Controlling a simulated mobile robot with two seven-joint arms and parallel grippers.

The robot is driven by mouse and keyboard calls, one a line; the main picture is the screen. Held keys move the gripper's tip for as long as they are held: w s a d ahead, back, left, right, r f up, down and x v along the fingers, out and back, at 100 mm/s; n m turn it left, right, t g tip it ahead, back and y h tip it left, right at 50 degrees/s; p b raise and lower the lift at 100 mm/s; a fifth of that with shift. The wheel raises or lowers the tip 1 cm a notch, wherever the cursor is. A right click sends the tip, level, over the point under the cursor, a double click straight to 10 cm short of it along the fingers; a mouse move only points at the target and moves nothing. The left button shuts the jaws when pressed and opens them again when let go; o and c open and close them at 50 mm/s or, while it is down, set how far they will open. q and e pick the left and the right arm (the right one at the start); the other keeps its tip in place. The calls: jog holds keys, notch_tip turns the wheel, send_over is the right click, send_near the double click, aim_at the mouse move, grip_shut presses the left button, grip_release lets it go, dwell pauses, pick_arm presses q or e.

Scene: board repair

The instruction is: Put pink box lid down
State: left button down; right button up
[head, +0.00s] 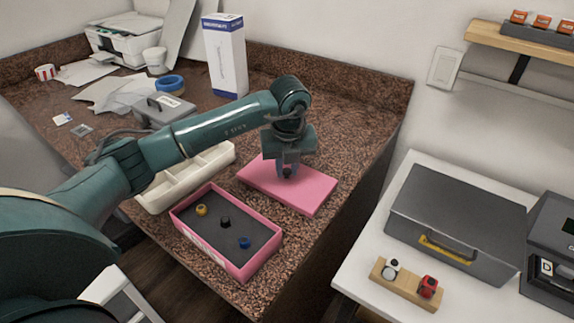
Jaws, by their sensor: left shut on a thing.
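The flat pink box lid (312,193) lies level on, or just above, the brown speckled counter, behind and to the right of the open pink box. I cannot tell whether it touches the counter. My left gripper (287,172) points down at the middle of the lid and is shut on its small dark knob, which the fingers mostly hide. The open pink box (262,274) stands near the counter's front edge. Its dark insert holds a yellow knob (201,210), a black knob (225,222) and a blue knob (244,242). My right gripper is not in view.
A cream divided tray (163,197) stands left of the pink box. A grey case (163,110), blue tape roll (169,84) and tall white carton (226,57) are farther back. A white table (360,262) with a grey toolbox (455,222) stands right, across a gap. Counter behind the lid is clear.

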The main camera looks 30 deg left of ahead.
aim_at(289, 183)
pick_arm(q)
jog(key=shift+f, duration=0.15)
jog(key=c, duration=1.3)
grip_release()
jog(key=shift+r, duration=0.25)
jog(key=r, duration=0.4)
jog(key=s+r, duration=0.1)
jog(key=r, duration=0.3)
jog(key=d+r+b, duration=0.1)
jog(key=r, duration=0.2)
jog(key=shift+s+r, duration=0.2)
jog(key=shift+r, duration=0.2)
